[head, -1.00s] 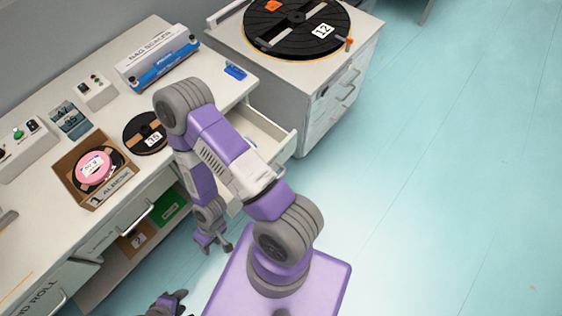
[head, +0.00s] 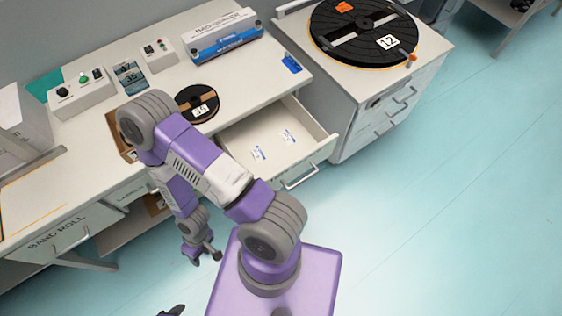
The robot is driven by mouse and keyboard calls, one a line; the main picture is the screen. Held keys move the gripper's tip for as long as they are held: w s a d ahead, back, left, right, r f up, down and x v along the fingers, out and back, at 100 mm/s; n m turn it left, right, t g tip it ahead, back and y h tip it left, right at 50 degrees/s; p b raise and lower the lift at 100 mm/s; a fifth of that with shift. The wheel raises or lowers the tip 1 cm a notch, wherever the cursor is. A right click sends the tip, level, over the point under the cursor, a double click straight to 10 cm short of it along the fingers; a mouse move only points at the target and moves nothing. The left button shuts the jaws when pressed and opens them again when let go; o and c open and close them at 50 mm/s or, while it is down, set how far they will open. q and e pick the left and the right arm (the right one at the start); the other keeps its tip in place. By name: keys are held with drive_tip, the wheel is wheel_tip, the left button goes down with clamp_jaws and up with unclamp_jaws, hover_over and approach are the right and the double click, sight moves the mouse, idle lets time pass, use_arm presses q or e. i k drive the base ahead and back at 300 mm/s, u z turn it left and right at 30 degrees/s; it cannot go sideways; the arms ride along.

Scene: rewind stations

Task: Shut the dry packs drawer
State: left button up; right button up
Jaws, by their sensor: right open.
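An open drawer (head: 318,160) sticks out from the right end of the long desk, with a bar handle (head: 300,178) on its front. Small white packs with blue print (head: 288,136) lie inside it; a label on its front cannot be read. My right gripper (head: 206,256) is open and empty, hanging low in front of the desk. It is left of the drawer and nearer to me, apart from the handle. Only a dark tip of my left gripper (head: 172,311) shows at the bottom edge, too little to tell its state.
The desk (head: 250,90) carries a bag sealer box (head: 222,38), a black reel (head: 198,103) and control boxes. A shut drawer labelled band roll (head: 62,238) is at left. A cabinet (head: 345,120) with a large reel (head: 365,32) stands close right of the drawer. Floor at right is clear.

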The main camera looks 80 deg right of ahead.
sight(283, 163)
drive_tip(key=i, duration=0.4)
drive_tip(key=z, duration=4.25)
drive_tip(key=k, duration=1.05)
drive_tip(key=u, duration=0.95)
drive_tip(key=i, duration=0.5)
drive_tip(key=u, duration=0.05)
